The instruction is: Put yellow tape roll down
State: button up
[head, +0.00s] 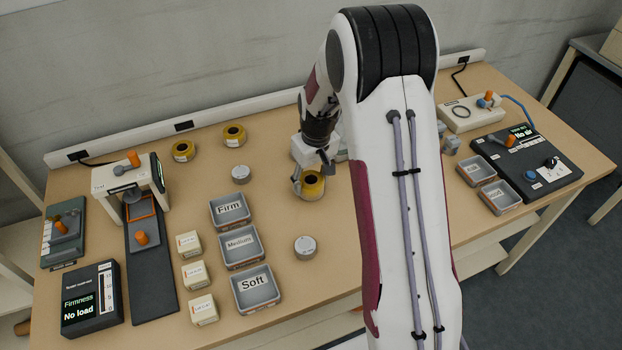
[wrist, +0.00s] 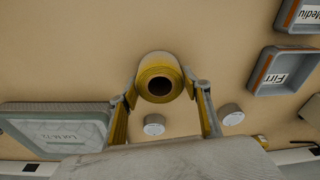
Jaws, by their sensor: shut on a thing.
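The yellow tape roll (head: 311,186) is in my gripper (head: 308,184), left of my arm in the head view. In the wrist view the yellow tape roll (wrist: 160,82) sits between the two fingertips of my gripper (wrist: 165,95), which are shut on its sides. Its dark round core faces the wrist camera. I cannot tell whether its underside touches the table. Two other yellow rolls stand at the back, one at the left (head: 183,150) and one nearer the middle (head: 234,135).
Trays marked Firm (head: 230,209), Medium (head: 241,247) and Soft (head: 255,287) stand left of my gripper. A grey round tin (head: 305,247) is in front of it and another (head: 240,174) is to its left. Bare table lies between the Firm tray and my gripper.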

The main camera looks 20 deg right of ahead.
aim_at(314, 183)
jog(key=shift+f, duration=0.15)
jog(key=o, duration=1.1)
jog(key=shift+r, duration=0.2)
notch_tip(314, 183, up, 12)
jog(key=s, duration=0.1)
jog(key=shift+s+d, duration=0.15)
jog(key=shift+s, duration=0.05)
dwell(0.3)
